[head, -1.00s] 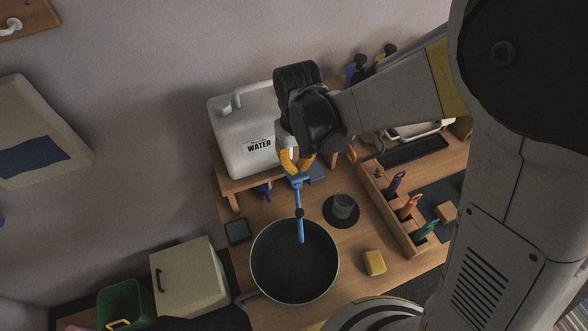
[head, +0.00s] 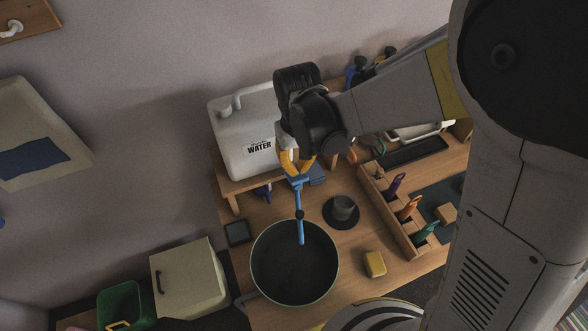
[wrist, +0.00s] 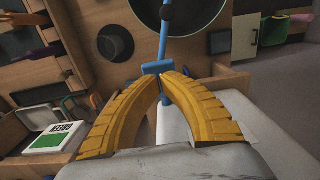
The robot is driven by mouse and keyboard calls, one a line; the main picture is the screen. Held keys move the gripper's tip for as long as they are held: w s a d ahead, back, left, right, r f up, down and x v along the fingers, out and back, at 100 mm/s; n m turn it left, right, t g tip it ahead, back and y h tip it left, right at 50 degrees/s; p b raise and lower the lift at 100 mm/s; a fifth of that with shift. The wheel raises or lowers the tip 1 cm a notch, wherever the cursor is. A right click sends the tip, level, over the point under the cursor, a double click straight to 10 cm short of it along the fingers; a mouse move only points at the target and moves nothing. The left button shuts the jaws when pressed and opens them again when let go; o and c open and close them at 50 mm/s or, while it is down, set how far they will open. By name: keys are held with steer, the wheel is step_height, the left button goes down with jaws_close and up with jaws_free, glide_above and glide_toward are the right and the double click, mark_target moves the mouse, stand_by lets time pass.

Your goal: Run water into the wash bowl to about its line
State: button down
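The wash bowl (head: 262,290), dark and round with a pale rim, stands on the table; its dark inside shows no clear water surface or line. A white container marked WATER (head: 236,158) stands on a raised wooden stand behind it. A blue tap (head: 301,228) with a black collar reaches out over the bowl; it also shows in the wrist view (wrist: 163,45). My gripper (head: 298,173) is at the tap's blue crosspiece, with its yellow fingers (wrist: 161,76) closed together on it. No stream of water can be made out.
A dark cup (head: 343,208) on a round black mat and a yellow block (head: 374,264) are right of the bowl. A wooden organiser (head: 389,218) with coloured tools lies further right. A cream box (head: 190,281) and green bin (head: 124,305) stand left.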

mark_target(299, 178)
steer(key=shift+f, duration=0.15)
steer(key=shift+s+d+f+b, duration=0.15)
steer(key=shift+s+f+b, duration=0.1)
steer(key=shift+f+b, duration=0.6)
steer(key=shift+s+d+f+b, duration=0.1)
steer(key=shift+s+f+b, duration=0.15)
steer(key=shift+f+b, duration=0.55)
steer(key=shift+r, duration=0.1)
stand_by(6.1)
